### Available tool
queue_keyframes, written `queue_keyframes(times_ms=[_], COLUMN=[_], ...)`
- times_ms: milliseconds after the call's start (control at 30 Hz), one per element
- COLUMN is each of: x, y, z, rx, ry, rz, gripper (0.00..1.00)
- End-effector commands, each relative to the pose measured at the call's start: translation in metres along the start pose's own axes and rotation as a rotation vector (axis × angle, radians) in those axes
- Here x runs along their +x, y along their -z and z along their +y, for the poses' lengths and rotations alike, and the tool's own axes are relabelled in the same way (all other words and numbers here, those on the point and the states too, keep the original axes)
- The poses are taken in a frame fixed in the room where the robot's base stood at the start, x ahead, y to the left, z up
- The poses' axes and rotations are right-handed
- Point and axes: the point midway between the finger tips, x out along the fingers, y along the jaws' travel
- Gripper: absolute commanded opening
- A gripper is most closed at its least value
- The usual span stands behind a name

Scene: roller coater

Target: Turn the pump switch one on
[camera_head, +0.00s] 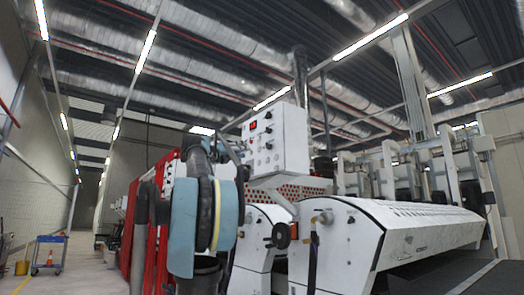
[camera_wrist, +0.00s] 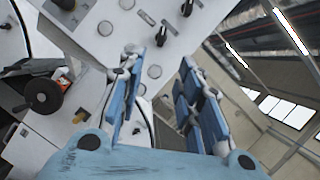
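A white control box (camera_head: 288,140) stands above the machine in the head view, with a small red display and several dark knobs on its faces. In the wrist view the control panel (camera_wrist: 100,45) fills the upper middle, tilted. It bears black rotary knobs, one at the top (camera_wrist: 187,8) and one just below it (camera_wrist: 160,36), plus round grey buttons. I cannot tell which is pump switch one; the labels are too small to read. My gripper (camera_wrist: 160,56) is open and empty, its blue fingers apart in front of the panel. Its fingers do not clearly show in the head view.
A black handwheel (camera_head: 279,236) sticks out of the white machine housing (camera_head: 335,245) below the box; it is at the left of the wrist view (camera_wrist: 42,96). Red machine parts stand at left. A clear aisle (camera_head: 40,280) with a blue trolley (camera_head: 49,256) lies further left.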

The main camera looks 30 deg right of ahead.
Motion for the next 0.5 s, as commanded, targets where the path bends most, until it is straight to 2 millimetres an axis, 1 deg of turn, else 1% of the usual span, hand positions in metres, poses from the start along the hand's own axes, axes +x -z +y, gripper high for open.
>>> queue_keyframes(times_ms=[67,167,267,500], x=[0.005,0.013,0.025,0.064], y=[-0.004,-0.004,-0.004,-0.004], z=[-0.001,-0.001,-0.001,-0.001], rx=[-0.016,-0.019,-0.017,-0.016], ry=[0.004,0.005,0.005,0.005], rz=[-0.009,-0.009,-0.008,-0.008], gripper=[0.33,0.33,0.33,0.33])
